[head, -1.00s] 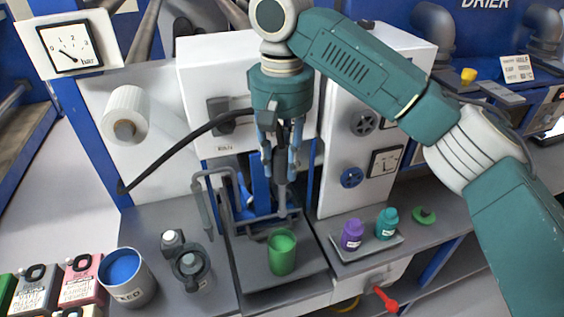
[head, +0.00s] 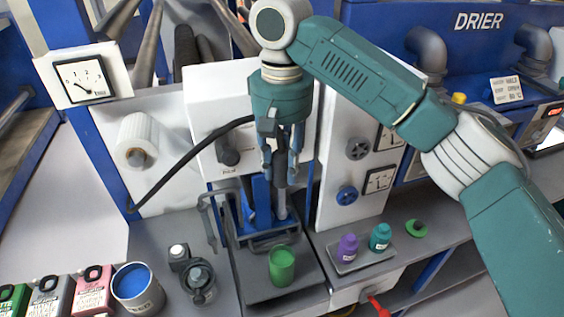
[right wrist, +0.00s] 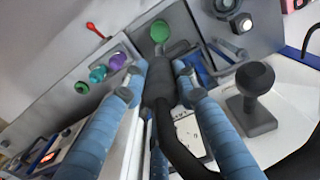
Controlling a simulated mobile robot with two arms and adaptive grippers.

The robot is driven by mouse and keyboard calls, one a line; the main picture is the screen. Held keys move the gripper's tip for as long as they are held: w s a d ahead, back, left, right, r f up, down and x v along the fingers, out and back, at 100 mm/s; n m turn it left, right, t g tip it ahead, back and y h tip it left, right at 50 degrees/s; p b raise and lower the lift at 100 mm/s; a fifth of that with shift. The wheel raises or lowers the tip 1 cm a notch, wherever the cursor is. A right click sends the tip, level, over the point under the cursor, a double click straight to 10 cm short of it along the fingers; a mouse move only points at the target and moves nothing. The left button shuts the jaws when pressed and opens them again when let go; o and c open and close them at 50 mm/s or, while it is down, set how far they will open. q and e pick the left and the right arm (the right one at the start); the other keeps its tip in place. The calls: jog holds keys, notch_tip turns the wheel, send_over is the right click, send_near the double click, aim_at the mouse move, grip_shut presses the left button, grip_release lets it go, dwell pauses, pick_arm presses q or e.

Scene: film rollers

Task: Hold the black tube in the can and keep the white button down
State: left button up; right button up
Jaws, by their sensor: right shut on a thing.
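My right gripper (head: 281,168) points down and is shut on the black tube (right wrist: 158,88), whose dark hose trails off to the left in the head view. The tube's lower end hangs behind and above the green can (head: 281,268), outside it. The can stands upright on a grey platform; its green top also shows beyond the tube in the right wrist view (right wrist: 160,31). The white button (head: 178,250) sits on a small dark device left of the can. It also shows at the upper right of the right wrist view (right wrist: 244,23). Nothing touches it. My left gripper is out of view.
A grey rail frame (head: 214,215) stands left of and behind the can. Purple (head: 347,248) and teal (head: 380,237) bottles stand on a tray at right. A blue-filled tin (head: 138,288) and several jugs stand at left. A white paper roll (head: 137,140) hangs behind.

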aim_at(282, 152)
jog(key=shift+r+p, duration=0.8)
jog(key=shift+r, duration=2.4)
